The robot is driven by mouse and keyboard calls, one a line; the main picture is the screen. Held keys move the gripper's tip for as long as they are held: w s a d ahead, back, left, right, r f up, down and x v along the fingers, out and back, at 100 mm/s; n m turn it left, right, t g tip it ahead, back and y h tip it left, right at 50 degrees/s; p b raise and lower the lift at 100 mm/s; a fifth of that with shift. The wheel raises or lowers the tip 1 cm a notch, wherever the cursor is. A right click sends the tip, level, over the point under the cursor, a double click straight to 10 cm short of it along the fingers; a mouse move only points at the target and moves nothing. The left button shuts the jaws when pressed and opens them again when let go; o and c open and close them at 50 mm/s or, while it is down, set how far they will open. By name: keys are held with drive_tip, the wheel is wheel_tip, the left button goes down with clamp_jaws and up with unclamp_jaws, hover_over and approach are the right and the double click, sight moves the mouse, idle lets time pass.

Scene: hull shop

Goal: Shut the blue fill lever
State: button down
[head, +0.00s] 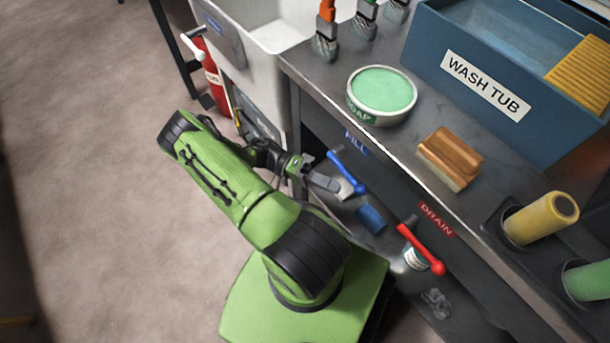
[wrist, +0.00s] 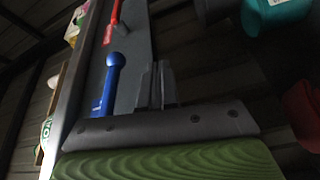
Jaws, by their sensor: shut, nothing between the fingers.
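The blue fill lever (head: 346,172) is on the bench front below the FILL label (head: 356,143). In the head view it slants from upper left to a round knob at lower right. It also shows in the wrist view (wrist: 110,85), just left of the fingers. My gripper (head: 332,184) is shut and empty, with its fingers close to the lever on its left side. The wrist view shows the fingertips (wrist: 160,84) together beside the lever. I cannot tell whether they touch it.
A red lever (head: 420,248) by the DRAIN label (head: 436,218) is further right. A soap dish (head: 381,118), a wooden-backed brush (head: 449,158) and a blue wash tub (head: 440,75) stand on the bench.

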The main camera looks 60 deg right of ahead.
drive_tip(key=w+f, duration=0.2)
drive_tip(key=w, duration=0.4)
drive_tip(key=shift+w+f, duration=0.2)
drive_tip(key=shift+w, duration=0.2)
drive_tip(key=shift+a, duration=0.1)
